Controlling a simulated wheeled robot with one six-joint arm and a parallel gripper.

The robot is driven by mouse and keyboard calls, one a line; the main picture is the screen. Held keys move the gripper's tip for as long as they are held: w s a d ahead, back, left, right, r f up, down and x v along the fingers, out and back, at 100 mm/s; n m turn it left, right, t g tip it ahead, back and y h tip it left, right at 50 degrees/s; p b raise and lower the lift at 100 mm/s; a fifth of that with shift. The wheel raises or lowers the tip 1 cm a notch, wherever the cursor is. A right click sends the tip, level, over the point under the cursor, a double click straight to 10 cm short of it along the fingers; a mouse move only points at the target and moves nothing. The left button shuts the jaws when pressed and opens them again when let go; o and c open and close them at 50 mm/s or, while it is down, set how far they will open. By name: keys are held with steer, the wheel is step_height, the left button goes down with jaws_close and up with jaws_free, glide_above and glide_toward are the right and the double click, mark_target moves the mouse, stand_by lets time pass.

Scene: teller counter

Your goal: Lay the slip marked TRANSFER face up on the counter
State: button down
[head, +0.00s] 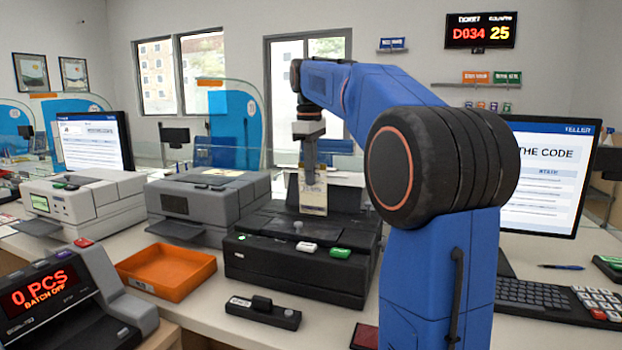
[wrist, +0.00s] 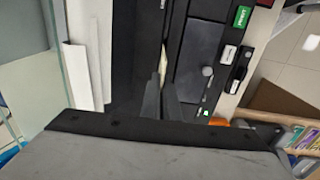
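A pale slip (head: 313,195) with a tan lower edge hangs upright from my gripper (head: 309,172) in the head view. Its printing is too small to read. In the wrist view the slip (wrist: 162,62) shows only as a thin light edge between the dark fingers of my gripper (wrist: 163,85). The fingers are shut on it. The slip is in front of or over the black machine (head: 285,270); I cannot tell whether it touches it. The pale counter (head: 205,300) runs under the machines.
An orange tray (head: 165,285) stands left of the black machine, with a grey printer (head: 205,210) behind it. A small black device (head: 262,312) lies in front. A banknote counter (head: 70,300) is at the lower left. A keyboard (head: 540,297) and monitor (head: 545,170) are at right.

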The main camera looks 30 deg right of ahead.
steer(key=shift+r, duration=1)
steer(key=shift+s, duration=0.1)
stand_by(0.3)
